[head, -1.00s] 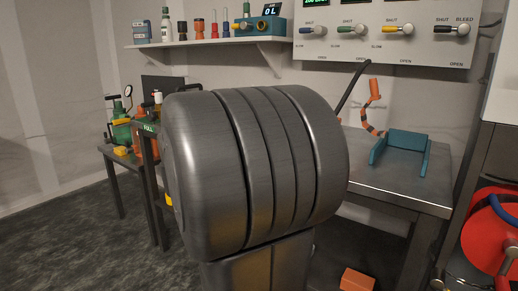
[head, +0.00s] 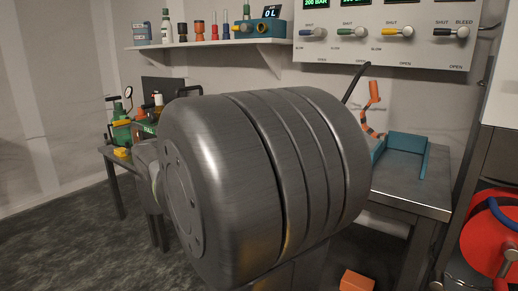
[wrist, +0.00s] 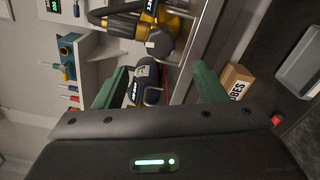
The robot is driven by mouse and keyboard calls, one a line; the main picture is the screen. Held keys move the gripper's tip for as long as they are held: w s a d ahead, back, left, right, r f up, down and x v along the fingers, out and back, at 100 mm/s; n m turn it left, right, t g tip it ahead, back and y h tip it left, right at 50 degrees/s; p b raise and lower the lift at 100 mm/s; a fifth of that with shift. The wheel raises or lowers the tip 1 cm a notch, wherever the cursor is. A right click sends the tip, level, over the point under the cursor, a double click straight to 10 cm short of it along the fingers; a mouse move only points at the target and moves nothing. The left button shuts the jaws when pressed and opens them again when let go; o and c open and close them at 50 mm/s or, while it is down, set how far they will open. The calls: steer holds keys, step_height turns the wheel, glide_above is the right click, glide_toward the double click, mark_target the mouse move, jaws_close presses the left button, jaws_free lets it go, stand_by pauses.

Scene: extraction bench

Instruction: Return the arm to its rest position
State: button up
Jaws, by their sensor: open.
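My own arm's large dark grey joint fills the middle of the head view and hides part of the bench behind it. My gripper (wrist: 160,84) shows in the wrist view with its two green fingers spread wide apart. Nothing is held between them. A dark blue object with a pale label (wrist: 147,82) shows beyond the gap between the fingers, apart from them as far as I can tell. My gripper cannot be made out in the head view.
A metal bench (head: 412,192) with a teal cradle (head: 406,158) and an orange hooked piece (head: 374,92) stands at right. A valve panel (head: 385,50) and a shelf (head: 205,42) are on the wall. A red reel (head: 490,240) is far right. An orange block (head: 357,281) lies low.

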steer(key=w+d+n+b, duration=0.1)
steer(key=w+d+n, duration=0.4)
steer(key=n, duration=1.2)
steer(key=shift+w+d+n, duration=0.3)
steer(key=shift+w, duration=1.05)
